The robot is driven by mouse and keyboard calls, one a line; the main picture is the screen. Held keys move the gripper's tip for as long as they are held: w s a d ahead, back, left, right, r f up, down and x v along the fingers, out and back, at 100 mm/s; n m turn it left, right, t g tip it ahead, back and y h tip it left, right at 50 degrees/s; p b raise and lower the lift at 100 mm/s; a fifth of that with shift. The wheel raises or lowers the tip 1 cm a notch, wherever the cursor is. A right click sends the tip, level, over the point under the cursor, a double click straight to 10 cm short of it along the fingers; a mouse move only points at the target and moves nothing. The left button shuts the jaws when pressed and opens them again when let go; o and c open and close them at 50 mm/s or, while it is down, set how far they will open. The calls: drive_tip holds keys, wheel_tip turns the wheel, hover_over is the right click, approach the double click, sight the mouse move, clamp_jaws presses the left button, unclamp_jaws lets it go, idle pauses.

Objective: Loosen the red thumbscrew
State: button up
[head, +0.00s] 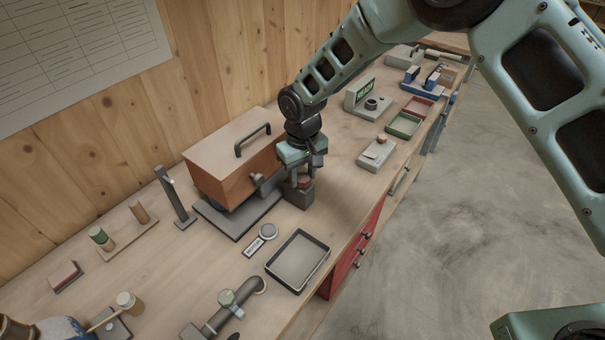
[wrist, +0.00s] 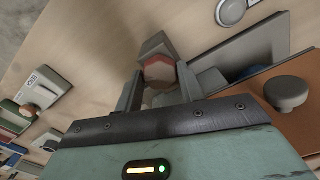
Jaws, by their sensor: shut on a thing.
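The red thumbscrew (wrist: 158,70) shows in the wrist view as a many-sided red head between my two fingers, on top of a grey block (wrist: 155,44). My gripper (wrist: 158,82) is shut on it, with one finger on each side. In the head view my gripper (head: 300,180) points down over the grey block (head: 300,197), and only a bit of the red thumbscrew (head: 304,182) shows between the fingers. The screw's shaft is hidden.
A brown box (head: 225,160) with a black handle stands close left of my gripper on a grey base plate (head: 238,221). A dark-rimmed tray (head: 273,270) and a round grey button (head: 268,231) lie in front. A small switch box (head: 376,155) stands to the right.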

sight(302, 177)
drive_tip(key=o, duration=1)
drive_tip(key=shift+c, duration=0.2)
drive_tip(key=shift+r, duration=0.15)
wheel_tip(302, 177, up, 17)
drive_tip(key=b, duration=0.4)
drive_tip(key=shift+b, duration=0.4)
drive_tip(key=shift+r, duration=0.1)
drive_tip(key=s+d+f, duration=0.1)
drive_tip(key=s+d, duration=0.3)
drive_tip(key=s, duration=0.6)
drive_tip(key=s+d+f+n+b, duration=0.1)
drive_tip(key=s+d, duration=0.4)
drive_tip(key=s, duration=0.5)
drive_tip(key=s+d+f, duration=0.1)
drive_tip(key=s+d, duration=0.3)
drive_tip(key=s, duration=0.6)
drive_tip(key=shift+s+d+n+y, duration=0.15)
drive_tip(key=shift+s+n+y, duration=0.15)
drive_tip(key=shift+s, duration=0.1)
